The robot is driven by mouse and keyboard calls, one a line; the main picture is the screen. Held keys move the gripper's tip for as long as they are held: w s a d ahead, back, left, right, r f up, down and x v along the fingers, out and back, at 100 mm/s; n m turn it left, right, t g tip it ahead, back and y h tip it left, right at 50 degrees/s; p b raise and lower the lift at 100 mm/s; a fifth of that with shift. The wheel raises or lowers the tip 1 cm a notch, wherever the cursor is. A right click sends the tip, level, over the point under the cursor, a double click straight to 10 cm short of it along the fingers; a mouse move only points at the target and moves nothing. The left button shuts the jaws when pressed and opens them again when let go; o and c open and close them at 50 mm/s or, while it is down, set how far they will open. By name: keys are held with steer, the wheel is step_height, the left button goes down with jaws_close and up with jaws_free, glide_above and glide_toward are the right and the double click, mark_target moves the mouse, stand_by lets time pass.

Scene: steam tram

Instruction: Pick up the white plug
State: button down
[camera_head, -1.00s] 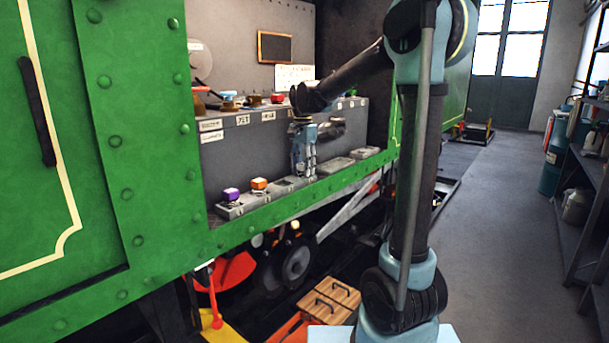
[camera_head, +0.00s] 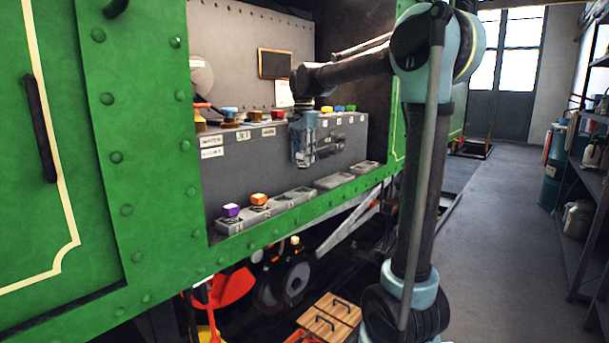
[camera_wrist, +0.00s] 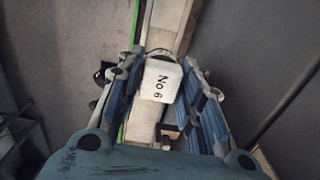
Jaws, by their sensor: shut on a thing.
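The white plug (camera_wrist: 160,82), marked "No 6", sits between the fingers of my gripper (camera_wrist: 162,78) in the wrist view. The fingers are shut on it from both sides. In the head view my gripper (camera_head: 303,150) hangs pointing down in front of the grey panel, clear above the row of grey sockets. The plug is too small or hidden to make out in the head view.
A purple plug (camera_head: 231,210) and an orange plug (camera_head: 259,199) stand in the sockets at the left of the row. Several coloured knobs line the top of the grey panel (camera_head: 240,170). The green tram wall (camera_head: 150,150) frames the opening.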

step_height(320, 180, up, 18)
steer(key=shift+r, duration=0.15)
stand_by(0.7)
